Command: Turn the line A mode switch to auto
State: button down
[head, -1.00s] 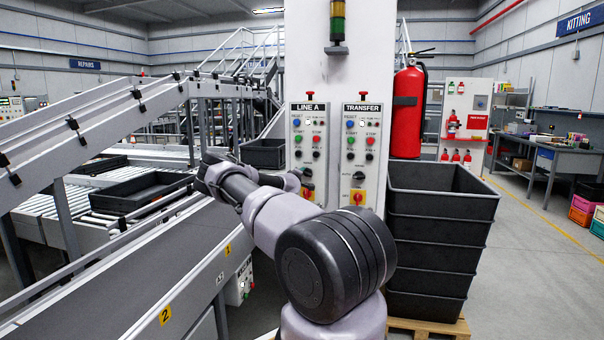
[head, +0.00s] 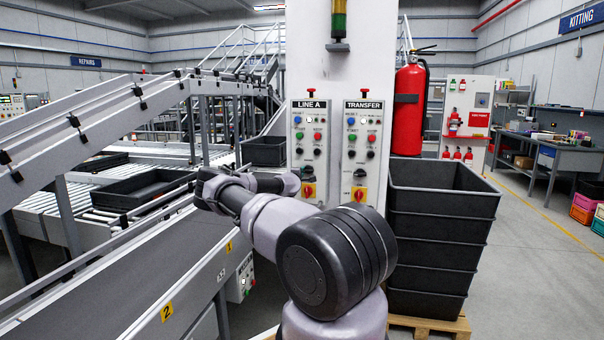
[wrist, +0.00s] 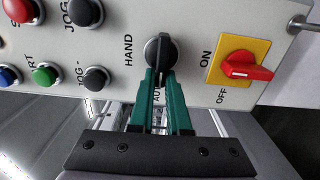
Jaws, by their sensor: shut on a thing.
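The line A panel (head: 310,140) is on the white column, left of the transfer panel (head: 362,140). In the wrist view the black mode switch (wrist: 160,48) sits between the HAND label at left and a partly covered label below that begins "AU". My gripper (wrist: 160,80) is shut on the switch's knob, its green fingers on either side. The knob's grip bar lies along the picture's vertical; its exact pointing is hard to read.
A red switch on a yellow plate (wrist: 245,68), marked ON and OFF, is close right of the fingers. Green (wrist: 44,75) and black (wrist: 95,78) buttons lie left. Stacked dark crates (head: 440,240) stand right of the column, and a conveyor (head: 150,270) runs at left.

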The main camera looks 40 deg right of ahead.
jog(key=c, duration=0.9)
grip_release()
jog(key=shift+s+a, duration=0.1)
jog(key=shift+a, duration=0.05)
jog(key=v, duration=1)
jog(key=shift+s+a, duration=0.15)
jog(key=shift+s, duration=0.05)
